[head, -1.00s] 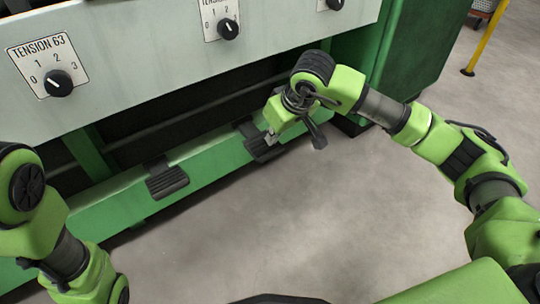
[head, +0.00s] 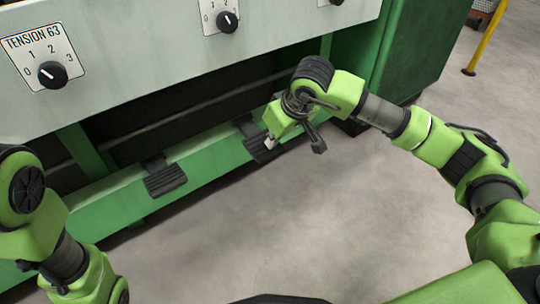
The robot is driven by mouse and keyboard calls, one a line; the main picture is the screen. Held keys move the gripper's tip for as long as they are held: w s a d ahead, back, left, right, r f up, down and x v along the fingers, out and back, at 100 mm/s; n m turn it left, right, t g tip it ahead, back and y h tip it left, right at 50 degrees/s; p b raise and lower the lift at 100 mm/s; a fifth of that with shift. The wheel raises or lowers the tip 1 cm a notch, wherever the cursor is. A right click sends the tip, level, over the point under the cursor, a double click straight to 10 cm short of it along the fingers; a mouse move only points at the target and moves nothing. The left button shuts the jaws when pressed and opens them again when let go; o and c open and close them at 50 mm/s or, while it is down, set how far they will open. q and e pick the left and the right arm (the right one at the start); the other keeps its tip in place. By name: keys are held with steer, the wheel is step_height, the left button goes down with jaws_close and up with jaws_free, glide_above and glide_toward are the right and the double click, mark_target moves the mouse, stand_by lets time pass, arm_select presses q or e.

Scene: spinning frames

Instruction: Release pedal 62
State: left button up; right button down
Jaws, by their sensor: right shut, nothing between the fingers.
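Two black ribbed pedals sit along the green lower beam of the machine. The right pedal (head: 258,148) is partly hidden behind my right gripper (head: 270,142). That gripper is shut and empty, its tip at or just over this pedal; I cannot tell whether they touch. The left pedal (head: 165,180) stands clear, with nothing on it. No number shows on either pedal, so I cannot tell which is 62. My left arm comes in at the lower left, and its gripper is out of view.
A pale panel (head: 130,62) above carries a dial labelled TENSION 63 (head: 52,75) and further dials (head: 227,22). The green beam (head: 105,200) runs below. A yellow post (head: 485,40) stands at the far right. The grey floor in front is clear.

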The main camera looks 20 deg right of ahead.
steer(key=s+d+r+p, duration=0.2)
steer(key=s+r, duration=0.1)
steer(key=s, duration=0.4)
steer(key=shift+s+d, duration=0.15)
steer(key=shift+d, duration=0.2)
steer(key=shift+r, duration=0.1)
stand_by(0.8)
